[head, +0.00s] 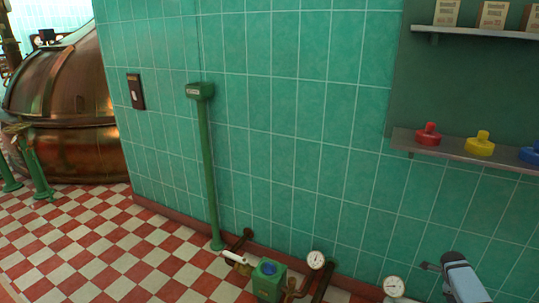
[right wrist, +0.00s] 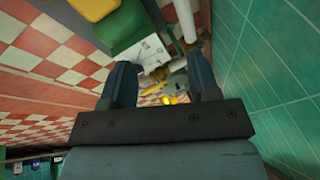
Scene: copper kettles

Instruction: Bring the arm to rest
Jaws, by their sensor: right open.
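My right gripper (right wrist: 163,78) shows in the right wrist view as two dark blue-grey fingers standing apart on a dark crossbar. It is open, and I see nothing held between the fingers. Beyond the gap are a pale panel, pipework and a small yellow spot, all too unclear to name surely. In the head view a grey-blue part, which looks like mine, comes in at the lower right in front of the teal tiled wall (head: 290,130). Whether it is the arm or the gripper I cannot tell there. My left gripper is in neither view.
A wall shelf (head: 450,152) holds a red (head: 429,135), a yellow (head: 479,143) and a blue piece. Gauges (head: 316,260), pipes and a green box (head: 268,281) stand low along the wall. A green post (head: 208,170) rises beside it. Checkered floor (head: 100,245) lies clear at left, before a copper kettle (head: 70,100).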

